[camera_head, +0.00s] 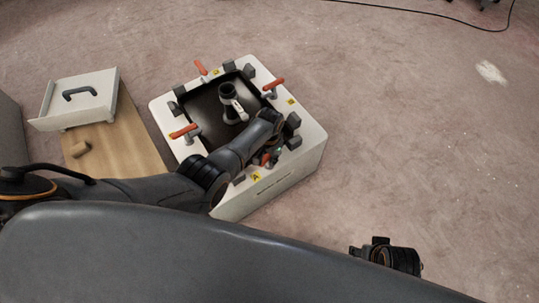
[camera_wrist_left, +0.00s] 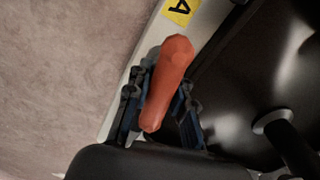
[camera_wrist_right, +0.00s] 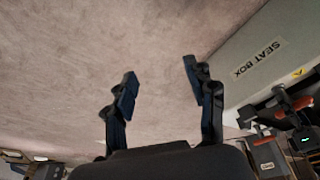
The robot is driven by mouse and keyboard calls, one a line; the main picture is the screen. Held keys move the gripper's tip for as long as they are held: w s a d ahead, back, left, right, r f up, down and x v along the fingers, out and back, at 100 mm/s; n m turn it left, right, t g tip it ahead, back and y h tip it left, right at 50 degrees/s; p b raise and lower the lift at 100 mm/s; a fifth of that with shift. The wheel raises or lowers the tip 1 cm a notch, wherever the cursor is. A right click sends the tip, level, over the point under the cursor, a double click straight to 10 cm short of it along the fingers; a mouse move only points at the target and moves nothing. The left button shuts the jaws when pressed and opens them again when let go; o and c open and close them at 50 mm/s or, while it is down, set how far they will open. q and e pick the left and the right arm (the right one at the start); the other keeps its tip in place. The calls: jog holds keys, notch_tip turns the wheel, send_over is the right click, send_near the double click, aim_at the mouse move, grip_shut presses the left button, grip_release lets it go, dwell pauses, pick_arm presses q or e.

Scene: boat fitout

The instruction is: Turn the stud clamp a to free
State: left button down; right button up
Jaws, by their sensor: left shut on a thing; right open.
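The stud clamp a has an orange handle (camera_wrist_left: 168,80) that shows in the left wrist view beside a yellow label (camera_wrist_left: 180,11). My left gripper (camera_wrist_left: 160,98) is shut on this handle, one finger on each side. In the head view, my left gripper (camera_head: 268,158) is at the near edge of the white box, and the arm hides most of the clamp. The yellow A label (camera_head: 256,176) is just below it. My right gripper (camera_wrist_right: 160,85) is open and empty in the right wrist view, apart from the box.
The white seat box (camera_head: 315,148) holds a dark recessed top with a grey fitting (camera_head: 231,103) standing in it. Other orange-handled clamps (camera_head: 184,131) sit around its rim. A white handled panel (camera_head: 103,84) and wooden board (camera_head: 130,130) lie left.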

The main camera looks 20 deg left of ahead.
pick_arm(q)
jog(key=m, duration=0.3)
jog(key=shift+w+a+m+p, duration=0.1)
jog(key=shift+a+m+p, duration=0.15)
jog(key=shift+m+p, duration=0.05)
jog(key=shift+m, duration=1.7)
pick_arm(e)
jog(key=shift+s+f, duration=0.2)
jog(key=shift+f, duration=0.7)
jog(key=shift+s+f, duration=0.15)
jog(key=shift+f, duration=0.75)
pick_arm(q)
jog(key=shift+d, duration=0.1)
jog(key=c, duration=1)
grip_release()
jog(key=shift+d, duration=0.1)
pick_arm(e)
jog(key=shift+w, duration=0.1)
pick_arm(q)
jog(key=shift+d, duration=0.1)
notch_tip(320, 180, up, 12)
jog(key=shift+r, duration=0.1)
